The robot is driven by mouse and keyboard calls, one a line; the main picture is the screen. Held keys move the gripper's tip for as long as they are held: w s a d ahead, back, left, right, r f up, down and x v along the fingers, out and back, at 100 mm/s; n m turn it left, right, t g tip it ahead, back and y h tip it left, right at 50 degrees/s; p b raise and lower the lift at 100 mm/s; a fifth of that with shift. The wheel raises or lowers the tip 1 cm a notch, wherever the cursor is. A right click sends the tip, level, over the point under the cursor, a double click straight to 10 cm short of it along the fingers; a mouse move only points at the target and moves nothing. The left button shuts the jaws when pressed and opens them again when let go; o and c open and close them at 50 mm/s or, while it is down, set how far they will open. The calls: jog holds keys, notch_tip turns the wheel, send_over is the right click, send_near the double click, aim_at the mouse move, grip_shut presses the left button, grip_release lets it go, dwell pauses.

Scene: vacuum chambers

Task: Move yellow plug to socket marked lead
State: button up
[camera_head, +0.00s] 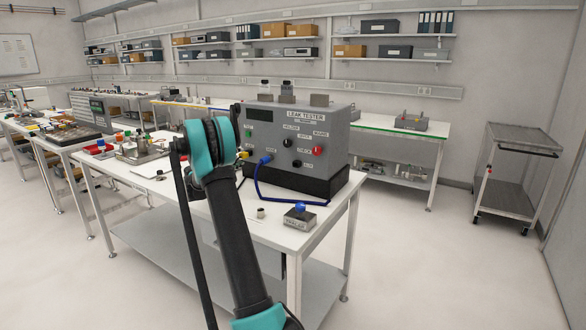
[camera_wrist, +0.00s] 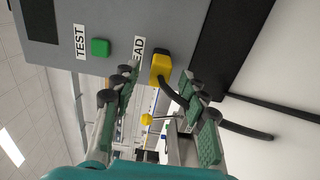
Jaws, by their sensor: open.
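The grey leak tester (camera_head: 320,140) stands on the near bench. In the wrist view its panel (camera_wrist: 110,14) is turned sideways. The yellow plug (camera_wrist: 161,68) sits against the panel beside a label reading "EAD", its first letter covered by my finger; a black cable runs from it. In the head view a small yellow spot (camera_head: 244,153) shows on the panel's left, partly behind my arm. My gripper (camera_wrist: 152,86) is open, its fingers on either side of the plug with gaps visible. Whether the plug is fully seated I cannot tell.
A green button (camera_wrist: 100,47) is by the TEST label. A blue plug (camera_head: 265,158) with a looping blue cable is on the panel's lower front. A small grey box with a blue top (camera_head: 300,215) stands at the bench's front. Another small yellow object (camera_wrist: 146,119) shows between my fingers.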

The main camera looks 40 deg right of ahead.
jog(key=v, duration=0.4)
jog(key=shift+s+a, duration=0.15)
jog(key=shift+a, duration=0.1)
dwell(0.3)
dwell(0.4)
